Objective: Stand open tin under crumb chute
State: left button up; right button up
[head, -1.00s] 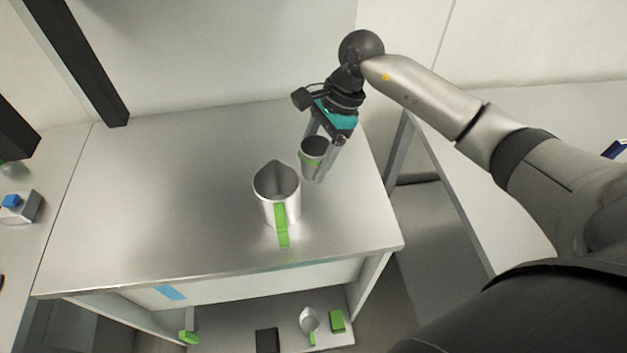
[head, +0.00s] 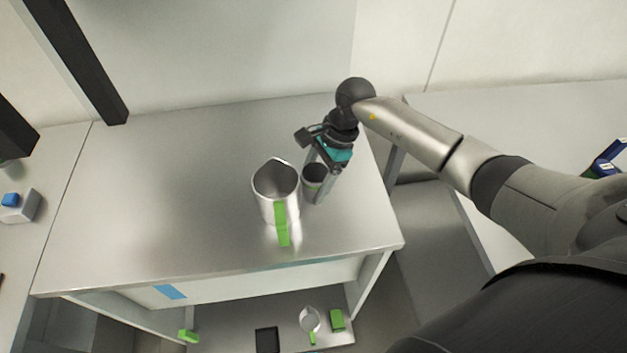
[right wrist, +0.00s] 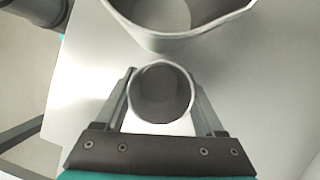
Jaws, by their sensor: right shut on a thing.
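A small grey open tin (head: 314,171) is held between the fingers of my right gripper (head: 318,184), at the right part of the steel worktop. Its open mouth faces up. In the right wrist view the tin (right wrist: 161,92) sits between the two fingers (right wrist: 162,100), and its inside looks empty. It is just to the right of a metal jug; I cannot tell whether its base touches the worktop. I cannot make out a crumb chute for certain. My left gripper is not in view.
The metal jug (head: 268,200) with a green handle stands close beside the tin, and a narrow gap shows in the wrist view. The worktop (head: 150,200) is bare to the left. A small jug (head: 310,319) and green blocks lie on the shelf below.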

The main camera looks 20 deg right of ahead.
jog(key=o, duration=1.4)
jog(key=shift+c, duration=0.2)
